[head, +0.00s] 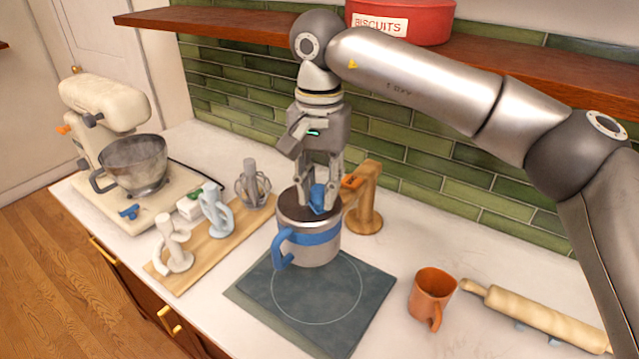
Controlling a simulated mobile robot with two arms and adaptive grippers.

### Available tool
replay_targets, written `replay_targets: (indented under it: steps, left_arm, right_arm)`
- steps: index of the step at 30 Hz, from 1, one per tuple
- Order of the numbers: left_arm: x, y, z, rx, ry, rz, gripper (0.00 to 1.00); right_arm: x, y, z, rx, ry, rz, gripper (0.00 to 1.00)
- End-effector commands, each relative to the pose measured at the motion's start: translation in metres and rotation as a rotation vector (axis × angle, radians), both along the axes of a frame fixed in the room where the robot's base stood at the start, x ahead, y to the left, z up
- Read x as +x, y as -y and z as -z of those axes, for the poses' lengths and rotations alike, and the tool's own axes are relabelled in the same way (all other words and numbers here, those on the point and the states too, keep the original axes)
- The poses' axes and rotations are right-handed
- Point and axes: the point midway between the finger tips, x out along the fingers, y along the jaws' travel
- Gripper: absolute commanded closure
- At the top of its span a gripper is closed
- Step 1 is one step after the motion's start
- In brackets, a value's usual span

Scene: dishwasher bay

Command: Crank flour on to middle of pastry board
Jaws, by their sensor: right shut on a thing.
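The flour sifter (310,247) is a grey metal canister with a blue band, a blue side handle (284,243) and a dark top. It stands upright over the back part of the pastry board (300,316), a dark slate square with a thin circle drawn on it. I cannot tell whether it touches the board. My right gripper (318,203) points down from above and is shut on the blue knob (317,196) on the sifter's top. Its fingers partly hide the knob. No flour shows on the board. My left gripper is not in view.
A tan wooden stand (366,205) is close at the sifter's right. A wooden board (213,248) with mixer attachments and a stand mixer (107,125) are left. A shelf (500,68) crosses behind my arm.

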Motion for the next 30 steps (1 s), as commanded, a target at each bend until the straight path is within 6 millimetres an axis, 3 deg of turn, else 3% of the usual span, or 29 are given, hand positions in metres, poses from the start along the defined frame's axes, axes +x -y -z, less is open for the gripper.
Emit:
replay_targets:
  steps: [11, 30]
  left_arm:
    - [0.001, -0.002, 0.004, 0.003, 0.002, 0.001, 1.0]
    - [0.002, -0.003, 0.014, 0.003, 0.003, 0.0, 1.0]
  right_arm:
    - [-0.002, -0.004, 0.0, 0.001, 0.0, 0.106, 0.98]
    - [-0.003, -0.028, 0.0, 0.0, 0.002, 0.68, 0.98]
